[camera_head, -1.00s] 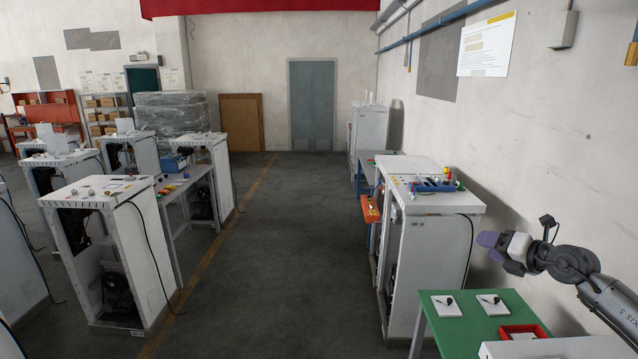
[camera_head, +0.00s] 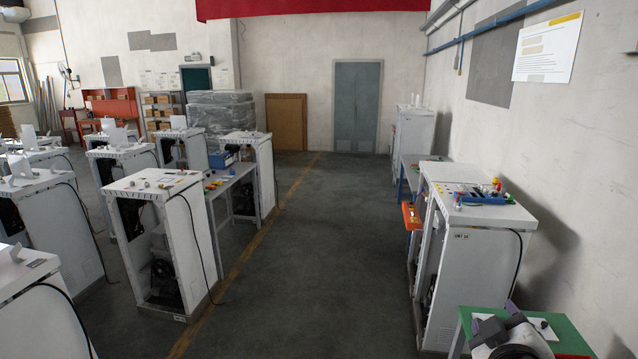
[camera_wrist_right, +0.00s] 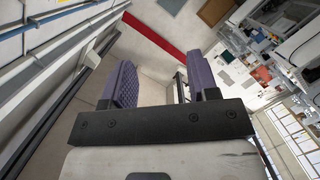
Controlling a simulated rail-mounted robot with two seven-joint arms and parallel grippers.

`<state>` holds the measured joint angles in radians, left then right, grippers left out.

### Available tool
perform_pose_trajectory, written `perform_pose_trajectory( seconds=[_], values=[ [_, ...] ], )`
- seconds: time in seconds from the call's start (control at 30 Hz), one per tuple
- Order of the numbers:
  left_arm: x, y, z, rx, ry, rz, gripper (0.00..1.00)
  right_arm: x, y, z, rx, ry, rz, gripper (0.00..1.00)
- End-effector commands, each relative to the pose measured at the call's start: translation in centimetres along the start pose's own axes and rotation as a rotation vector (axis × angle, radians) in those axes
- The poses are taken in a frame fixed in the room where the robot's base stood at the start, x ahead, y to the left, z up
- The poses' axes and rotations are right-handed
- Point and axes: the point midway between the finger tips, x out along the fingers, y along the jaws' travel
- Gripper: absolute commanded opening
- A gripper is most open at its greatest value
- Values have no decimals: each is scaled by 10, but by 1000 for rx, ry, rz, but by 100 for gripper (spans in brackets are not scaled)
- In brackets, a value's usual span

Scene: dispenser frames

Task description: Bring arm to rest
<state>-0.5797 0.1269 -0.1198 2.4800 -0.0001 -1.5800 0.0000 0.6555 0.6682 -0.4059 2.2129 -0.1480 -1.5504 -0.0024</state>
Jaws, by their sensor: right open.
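My right gripper (camera_head: 497,320) is at the bottom right of the head view, in front of the green-topped table, and its arm runs out of the bottom of the picture. In the right wrist view its two purple ribbed fingers (camera_wrist_right: 162,85) stand apart with nothing between them. The gripper is open and empty. Beyond the fingers, that view shows the room tilted, with wall, red strip and distant furniture. My left gripper does not show in either view.
The green-topped table (camera_head: 577,340) is partly hidden by my right gripper. A white dispenser frame (camera_head: 475,270) stands beyond it along the right wall. More frames (camera_head: 180,245) stand on the left. The grey floor aisle (camera_head: 330,250) between them is clear.

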Motion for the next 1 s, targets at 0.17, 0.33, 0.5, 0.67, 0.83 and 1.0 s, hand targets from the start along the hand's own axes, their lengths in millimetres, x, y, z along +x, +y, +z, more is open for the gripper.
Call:
perform_pose_trajectory(
  seconds=[0.17,0.33,0.5,0.67,0.83,1.0],
  values=[
    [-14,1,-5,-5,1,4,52,-56,-86,38,122,-49,-316,54],
    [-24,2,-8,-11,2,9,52,-104,-136,84,232,-148,-487,54],
    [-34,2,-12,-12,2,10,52,-151,-180,144,311,-330,-605,54],
    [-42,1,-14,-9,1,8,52,-201,-218,199,344,-524,-702,54],
    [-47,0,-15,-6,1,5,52,-252,-242,240,343,-674,-780,54],
    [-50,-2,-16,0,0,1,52,-282,-249,264,321,-758,-815,54]
  ],
)
